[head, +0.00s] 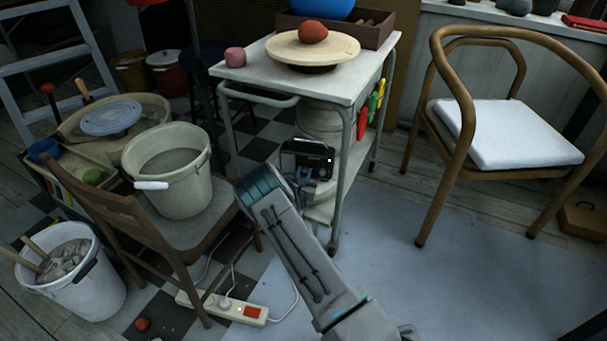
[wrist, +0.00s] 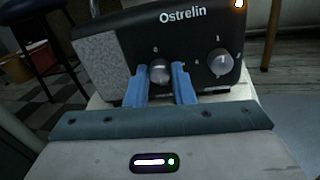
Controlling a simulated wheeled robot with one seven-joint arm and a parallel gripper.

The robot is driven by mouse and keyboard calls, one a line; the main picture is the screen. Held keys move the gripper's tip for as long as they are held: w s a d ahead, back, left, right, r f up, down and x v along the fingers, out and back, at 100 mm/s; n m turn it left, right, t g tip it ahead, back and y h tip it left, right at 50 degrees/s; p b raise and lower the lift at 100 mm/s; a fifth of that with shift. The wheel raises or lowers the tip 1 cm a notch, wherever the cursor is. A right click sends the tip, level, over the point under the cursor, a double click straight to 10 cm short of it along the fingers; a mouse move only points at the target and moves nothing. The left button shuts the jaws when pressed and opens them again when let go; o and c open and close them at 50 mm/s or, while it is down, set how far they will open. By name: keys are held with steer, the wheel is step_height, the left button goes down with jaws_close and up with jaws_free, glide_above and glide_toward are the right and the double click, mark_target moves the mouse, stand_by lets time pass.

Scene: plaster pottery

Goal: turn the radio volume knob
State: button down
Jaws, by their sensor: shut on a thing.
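The radio (head: 305,150) is a small black set on the lower shelf of the white cart. In the wrist view its dark front (wrist: 192,38) carries the name Ostrelin, a grey speaker panel on the left and two silver knobs. My gripper (wrist: 160,88) has its blue fingers on either side of the left knob (wrist: 159,71) and is shut on it. The right knob (wrist: 220,62) is untouched. Which one sets the volume cannot be told from the markings. In the head view my gripper (head: 305,184) is in front of the radio, its fingertips partly hidden.
The white cart (head: 350,75) has a top above the radio and a leg (head: 335,205) just right of my arm. A wooden chair (head: 190,225) with a bucket (head: 170,205) stands close on the left. The floor (head: 440,285) at the right front is clear.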

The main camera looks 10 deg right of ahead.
steer(key=n+p, duration=0.2)
steer(key=n, duration=0.1)
steer(key=shift+a+r+n, duration=0.1)
steer(key=shift+n, duration=0.3)
steer(key=n+p, duration=0.2)
steer(key=n, duration=0.2)
steer(key=shift+n, duration=0.3)
steer(key=n+p, duration=0.1)
steer(key=n, duration=0.3)
steer(key=shift+g, duration=0.4)
steer(key=n, duration=0.4)
steer(key=shift+a+h, duration=0.1)
steer(key=shift+h, duration=0.2)
steer(key=n, duration=0.4)
steer(key=shift+f+n+b, duration=0.2)
steer(key=shift+n+b, duration=0.15)
steer(key=shift+n, duration=0.05)
steer(key=n+b, duration=0.1)
steer(key=n, duration=0.3)
steer(key=shift+h, duration=0.4)
steer(key=n+b, duration=0.2)
steer(key=n, duration=0.3)
steer(key=shift+f+n+b, duration=0.1)
steer(key=shift+n+b, duration=1)
steer(key=shift+n, duration=1.1)
